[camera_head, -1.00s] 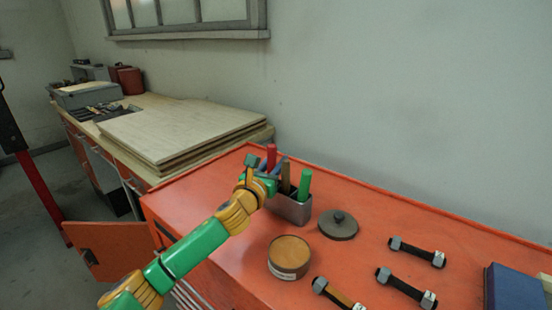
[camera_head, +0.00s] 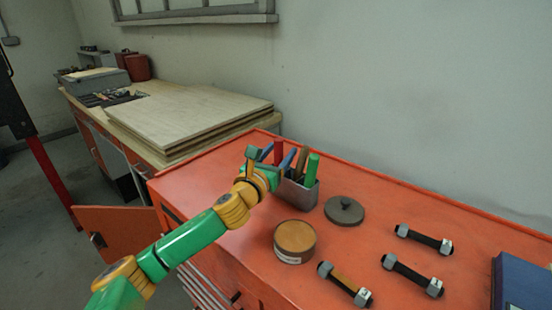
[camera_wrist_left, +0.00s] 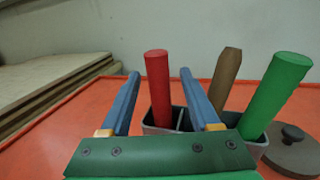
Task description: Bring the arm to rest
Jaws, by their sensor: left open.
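My left arm, green and yellow, reaches in from the lower left in the head view. My left gripper (camera_head: 273,157) is open beside the grey holder (camera_head: 303,193). In the left wrist view its two blue fingers (camera_wrist_left: 160,100) stand apart with nothing gripped between them. The holder carries a red stick (camera_head: 278,151), a brown stick (camera_head: 301,160) and a green stick (camera_head: 312,168). In the left wrist view the red stick (camera_wrist_left: 158,88) shows beyond the fingers. I cannot tell whether the gripper touches the holder. My right gripper is not in view.
On the orange cabinet top (camera_head: 400,210) are a round tin (camera_head: 295,240), a dark lid (camera_head: 344,210), several bolts (camera_head: 424,240) and a blue box (camera_head: 522,284). Wooden boards (camera_head: 190,112) lie on the bench at the back left. An orange door (camera_head: 117,232) hangs open.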

